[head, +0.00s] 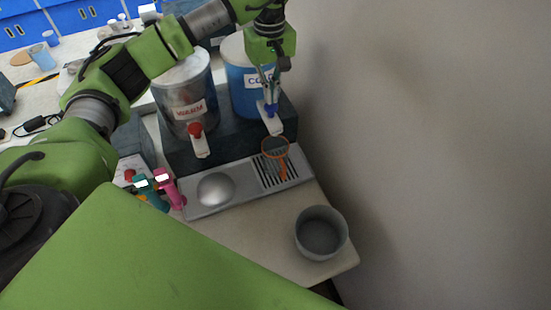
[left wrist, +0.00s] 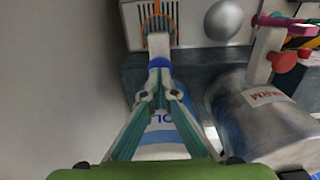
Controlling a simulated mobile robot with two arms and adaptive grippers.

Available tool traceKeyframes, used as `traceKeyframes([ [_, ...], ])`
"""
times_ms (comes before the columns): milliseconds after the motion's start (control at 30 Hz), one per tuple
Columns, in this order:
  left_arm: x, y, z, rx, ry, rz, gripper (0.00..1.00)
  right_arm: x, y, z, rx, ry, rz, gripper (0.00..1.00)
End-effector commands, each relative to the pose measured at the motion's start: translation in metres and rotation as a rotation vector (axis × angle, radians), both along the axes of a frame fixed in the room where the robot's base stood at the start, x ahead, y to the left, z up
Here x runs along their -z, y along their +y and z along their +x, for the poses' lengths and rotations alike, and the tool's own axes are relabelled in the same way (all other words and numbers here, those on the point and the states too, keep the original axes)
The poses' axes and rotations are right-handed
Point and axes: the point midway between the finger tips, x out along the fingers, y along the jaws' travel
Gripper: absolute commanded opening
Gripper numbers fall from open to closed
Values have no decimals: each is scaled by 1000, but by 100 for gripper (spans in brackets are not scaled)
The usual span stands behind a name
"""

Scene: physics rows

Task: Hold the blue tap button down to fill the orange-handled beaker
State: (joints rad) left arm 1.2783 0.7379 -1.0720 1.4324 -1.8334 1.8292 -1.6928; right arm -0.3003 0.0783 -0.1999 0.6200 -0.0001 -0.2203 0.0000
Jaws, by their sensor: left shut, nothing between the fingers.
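The blue tap button (head: 270,109) sits on the white tap of the blue tank labelled COLD (head: 243,84). My left gripper (head: 269,97) points down with its fingertips shut and empty, right at the button. In the left wrist view the fingertips (left wrist: 158,92) meet close behind the blue button (left wrist: 159,63); I cannot tell whether it is pressed. The orange-handled beaker (head: 276,147) stands under this tap on the drip grate, its orange handle (head: 283,170) toward the front. Its clear body and any water level are hard to make out. My right gripper is not in view.
The metal tank labelled WARM (head: 186,95) with a red tap button (head: 195,130) stands at left. A silver dome (head: 216,189) is on the drip tray (head: 240,190). Teal and pink handled items (head: 168,187) stand left; a grey bowl (head: 321,233) is in front. A wall is at right.

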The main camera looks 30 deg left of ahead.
Motion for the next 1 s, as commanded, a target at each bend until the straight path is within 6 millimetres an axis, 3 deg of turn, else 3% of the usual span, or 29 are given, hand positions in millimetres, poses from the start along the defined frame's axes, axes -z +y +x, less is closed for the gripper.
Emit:
traceKeyframes([
  [467,1,0,0,0,0,0,0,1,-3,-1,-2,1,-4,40],
  [1000,16,0,0,0,0,0,0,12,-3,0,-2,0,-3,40],
])
